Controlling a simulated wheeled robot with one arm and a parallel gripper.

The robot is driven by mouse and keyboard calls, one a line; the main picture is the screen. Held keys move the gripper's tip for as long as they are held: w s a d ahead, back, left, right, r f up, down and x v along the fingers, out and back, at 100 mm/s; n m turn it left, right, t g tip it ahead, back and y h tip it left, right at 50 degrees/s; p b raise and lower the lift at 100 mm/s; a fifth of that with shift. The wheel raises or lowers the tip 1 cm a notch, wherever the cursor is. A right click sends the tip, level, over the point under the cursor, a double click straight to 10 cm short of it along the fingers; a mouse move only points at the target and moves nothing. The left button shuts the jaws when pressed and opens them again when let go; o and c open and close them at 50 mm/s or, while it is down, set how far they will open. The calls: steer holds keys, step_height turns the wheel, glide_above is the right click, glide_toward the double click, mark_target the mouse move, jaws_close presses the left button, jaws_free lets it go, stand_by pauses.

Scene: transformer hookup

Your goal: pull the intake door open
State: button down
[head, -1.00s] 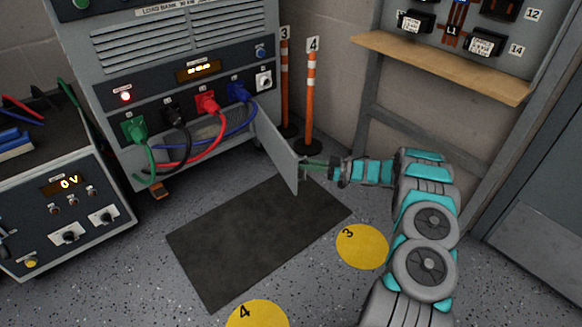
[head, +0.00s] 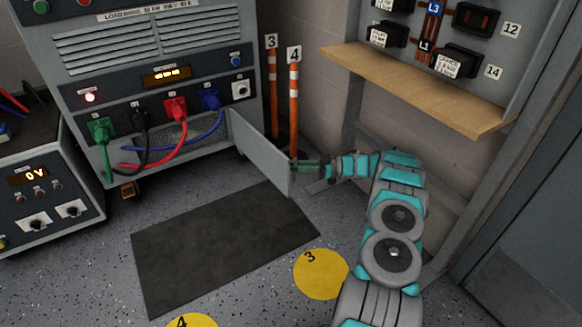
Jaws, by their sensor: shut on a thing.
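The intake door (head: 262,157) is a grey flat panel low on the right of the load bank cabinet (head: 150,60). It stands swung out from the cabinet front, hinged at its left edge as seen here. Part of the mesh intake opening (head: 212,140) shows behind the cables. My gripper (head: 296,166) is at the door's outer right edge, shut on the door there. The fingertips and the exact hold are small and partly hidden by the door.
Green, black, red and blue cables (head: 182,148) hang across the cabinet's lower front. A dark mat (head: 220,245) lies on the floor before it. Orange posts (head: 293,105) stand behind the door. A wooden shelf (head: 420,90) juts out at the right.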

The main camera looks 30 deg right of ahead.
mark_target(296, 158)
steer(key=shift+f, duration=0.1)
steer(key=c, duration=0.9)
jaws_free()
step_height(296, 158, up, 4)
steer(key=shift+f+p, duration=0.25)
steer(key=shift+p, duration=0.3)
steer(key=s+a+b, duration=0.1)
steer(key=s+a, duration=0.1)
steer(key=s, duration=0.5)
steer(key=s+a+r+b, duration=0.1)
steer(key=s+a+b, duration=0.1)
steer(key=s, duration=0.6)
steer(key=shift+a+r, duration=0.3)
steer(key=shift+a, duration=0.25)
steer(key=shift+s, duration=0.1)
